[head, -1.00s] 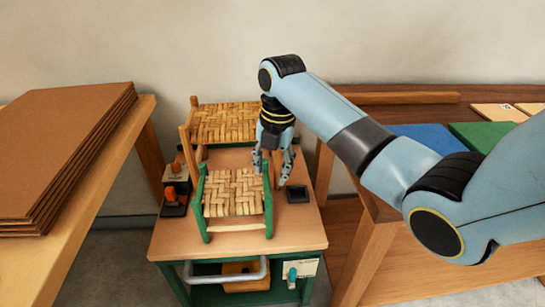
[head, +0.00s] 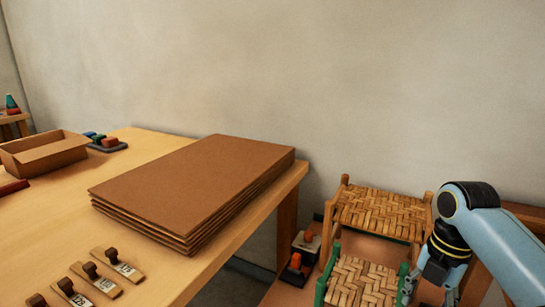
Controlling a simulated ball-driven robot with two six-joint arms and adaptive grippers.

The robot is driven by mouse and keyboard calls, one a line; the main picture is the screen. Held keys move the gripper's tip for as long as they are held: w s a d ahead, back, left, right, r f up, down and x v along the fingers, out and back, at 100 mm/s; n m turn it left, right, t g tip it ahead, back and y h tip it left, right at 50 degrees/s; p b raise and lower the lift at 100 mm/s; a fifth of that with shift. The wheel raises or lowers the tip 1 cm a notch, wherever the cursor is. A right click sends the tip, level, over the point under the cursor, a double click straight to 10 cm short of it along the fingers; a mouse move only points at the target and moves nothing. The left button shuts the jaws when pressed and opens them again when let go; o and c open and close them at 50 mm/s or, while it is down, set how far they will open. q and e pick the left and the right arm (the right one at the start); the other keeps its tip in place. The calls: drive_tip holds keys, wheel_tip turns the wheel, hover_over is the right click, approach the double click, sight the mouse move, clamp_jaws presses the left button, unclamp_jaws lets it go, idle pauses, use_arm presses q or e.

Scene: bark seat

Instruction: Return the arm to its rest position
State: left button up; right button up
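My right arm (head: 500,245) comes in from the right edge of the head view, bent down at its black wrist joint. My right gripper (head: 430,292) points down with its fingers spread apart and nothing visible between them. It is at the right side of the small green-framed stool with a woven seat (head: 362,284). I cannot tell whether the gripper touches the stool. The fingertips are near or past the lower edge of the picture. A wooden stool with a woven seat (head: 380,213) stands behind. My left gripper is not in view.
A stack of brown boards (head: 190,190) lies on the wooden table (head: 160,285) at left. Several labelled wooden pieces with dark knobs (head: 92,277) lie at its front. An open box (head: 45,153) is at the far left. Orange-topped items (head: 296,262) stand beside the stools.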

drive_tip(key=s+f+m+b, duration=0.2)
drive_tip(key=s+f+m, duration=1)
drive_tip(key=s+f, duration=0.8)
drive_tip(key=s+f+m+t+h+b, duration=0.1)
drive_tip(key=s+f+m+b, duration=0.2)
drive_tip(key=s+f+m, duration=0.9)
drive_tip(key=s+f, duration=0.8)
drive_tip(key=s, duration=0.2)
drive_tip(key=shift+f+m+h, duration=0.3)
drive_tip(key=shift+f+m, duration=0.1)
